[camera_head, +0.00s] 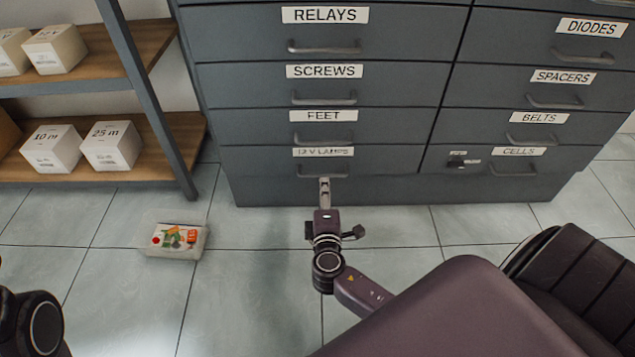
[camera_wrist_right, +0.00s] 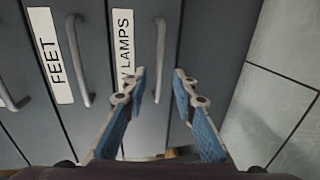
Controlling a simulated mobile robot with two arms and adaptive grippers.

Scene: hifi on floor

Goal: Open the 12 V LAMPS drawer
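The 12 V LAMPS drawer (camera_head: 385,160) is the lowest drawer of the left column in a dark grey cabinet, and its front looks flush with its neighbours. Its label (camera_head: 323,152) is white, and its bar handle (camera_head: 322,171) sits below it. My right gripper (camera_head: 324,182) is just in front of this handle. In the right wrist view the gripper (camera_wrist_right: 160,88) has its blue-padded fingers apart. The handle (camera_wrist_right: 160,55) runs into the gap between them, with no clear contact. My left gripper is out of view; only a dark part of my left arm shows.
The FEET drawer (camera_head: 390,125) is directly above, with its own handle (camera_head: 323,142). The CELLS drawer (camera_head: 560,160) is to the right. A clear-sided box with a colourful label (camera_head: 173,240) lies on the tiled floor. A shelf (camera_head: 180,135) with white boxes stands left.

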